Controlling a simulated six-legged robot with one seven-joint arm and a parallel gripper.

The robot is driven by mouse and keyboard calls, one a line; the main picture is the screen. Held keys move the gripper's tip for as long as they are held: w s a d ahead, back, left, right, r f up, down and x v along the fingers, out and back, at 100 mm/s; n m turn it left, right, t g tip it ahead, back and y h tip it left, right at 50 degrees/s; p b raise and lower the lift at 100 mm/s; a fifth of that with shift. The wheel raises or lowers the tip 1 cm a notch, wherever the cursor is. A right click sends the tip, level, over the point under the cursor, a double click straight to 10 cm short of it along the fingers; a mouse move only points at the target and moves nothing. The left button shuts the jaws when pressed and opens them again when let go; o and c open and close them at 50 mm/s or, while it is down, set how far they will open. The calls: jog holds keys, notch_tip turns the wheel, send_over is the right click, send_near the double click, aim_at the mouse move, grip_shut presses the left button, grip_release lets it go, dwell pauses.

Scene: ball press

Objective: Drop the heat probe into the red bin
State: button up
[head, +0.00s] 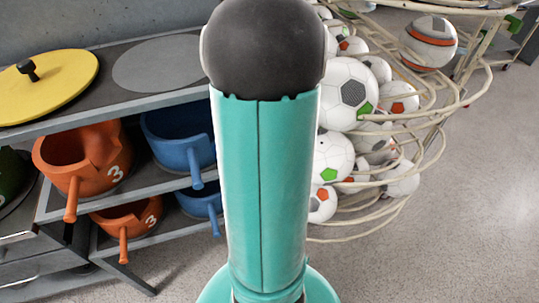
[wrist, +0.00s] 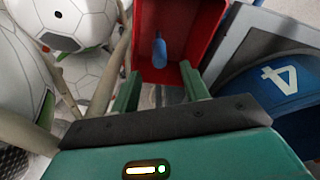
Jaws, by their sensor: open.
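The red bin (wrist: 190,25) shows at the top middle of the wrist view, beyond my fingertips. A slim blue piece (wrist: 159,50), which looks like the heat probe, shows against the bin's inside. It appears to be in the bin, with its lower end near the bin's near side; how it rests is hard to tell. My gripper (wrist: 160,72) is open, its two green fingers apart on either side below the blue piece, not closed on it. In the head view my own arm fills the middle, and the bin, probe and gripper are not visible.
A wire rack of footballs (head: 350,95) stands right of my arm in the head view; balls (wrist: 75,20) crowd the wrist view's left. A shelf (head: 110,110) holds orange pots (head: 85,155) and blue pots (head: 180,135). A blue pot marked 4 (wrist: 270,85) is right of the bin.

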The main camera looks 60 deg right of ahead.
notch_tip(320, 180, up, 9)
jog(key=s, duration=0.1)
jog(key=shift+s+a+r, duration=0.2)
jog(key=shift+a, duration=0.05)
dwell(0.5)
